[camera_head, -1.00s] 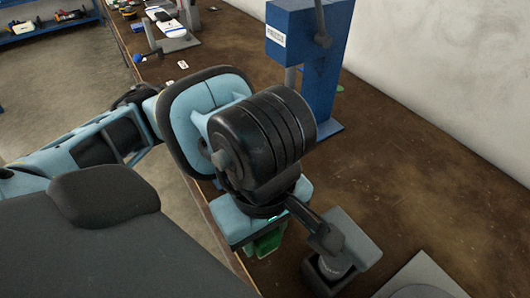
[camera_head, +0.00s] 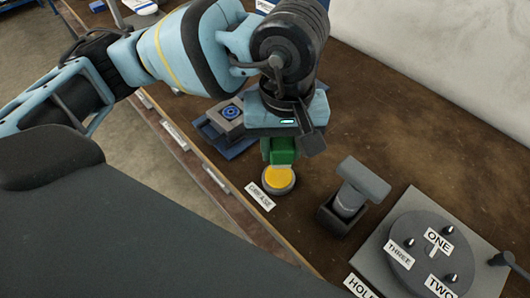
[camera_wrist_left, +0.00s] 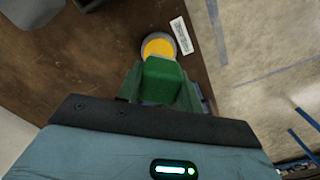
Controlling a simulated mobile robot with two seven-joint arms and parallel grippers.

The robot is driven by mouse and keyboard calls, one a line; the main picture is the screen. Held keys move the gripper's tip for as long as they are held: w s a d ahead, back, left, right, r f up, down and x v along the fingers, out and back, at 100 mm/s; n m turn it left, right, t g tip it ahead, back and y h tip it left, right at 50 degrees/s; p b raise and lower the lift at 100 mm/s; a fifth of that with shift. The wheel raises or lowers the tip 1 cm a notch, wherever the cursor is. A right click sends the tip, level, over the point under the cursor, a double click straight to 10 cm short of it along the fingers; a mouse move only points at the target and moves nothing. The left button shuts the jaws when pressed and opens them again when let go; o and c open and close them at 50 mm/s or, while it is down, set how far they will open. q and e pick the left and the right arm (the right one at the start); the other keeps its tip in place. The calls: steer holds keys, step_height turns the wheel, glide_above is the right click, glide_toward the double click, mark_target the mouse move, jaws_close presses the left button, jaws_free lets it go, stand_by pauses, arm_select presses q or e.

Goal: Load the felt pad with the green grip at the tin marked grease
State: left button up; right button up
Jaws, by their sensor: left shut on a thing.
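My left gripper (camera_head: 282,158) is shut on the green grip (camera_head: 283,149), which hangs below the wrist. The grip also shows in the left wrist view (camera_wrist_left: 162,82), between the fingers. The felt pad under it is hidden in both views. The grease tin (camera_head: 278,180) is a small round grey tin with yellow content, standing on the bench by a label reading GREASE (camera_head: 260,196). The grip's lower end overlaps the tin's far edge in the head view. In the left wrist view the tin (camera_wrist_left: 158,46) lies just beyond the grip. I cannot tell whether they touch. My right gripper is not in view.
A grey hammer-shaped tool in a dark holder (camera_head: 330,219) stands right of the tin. Beyond it is a grey disc (camera_head: 405,222) with labels ONE, TWO and THREE. A grey block with a blue ring (camera_head: 231,113) sits behind left. The bench's front edge is close to the tin.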

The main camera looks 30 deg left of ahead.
arm_select(q)
steer(key=shift+w+a+r+m, duration=0.25)
steer(key=shift+w+m, duration=0.1)
steer(key=shift+m, duration=0.15)
steer(key=shift+d+f, duration=0.1)
steer(key=shift+f, duration=0.05)
steer(key=shift+f, duration=0.2)
steer(key=shift+f+b, duration=1.05)
steer(key=shift+f, duration=1.65)
steer(key=shift+f+b, duration=0.35)
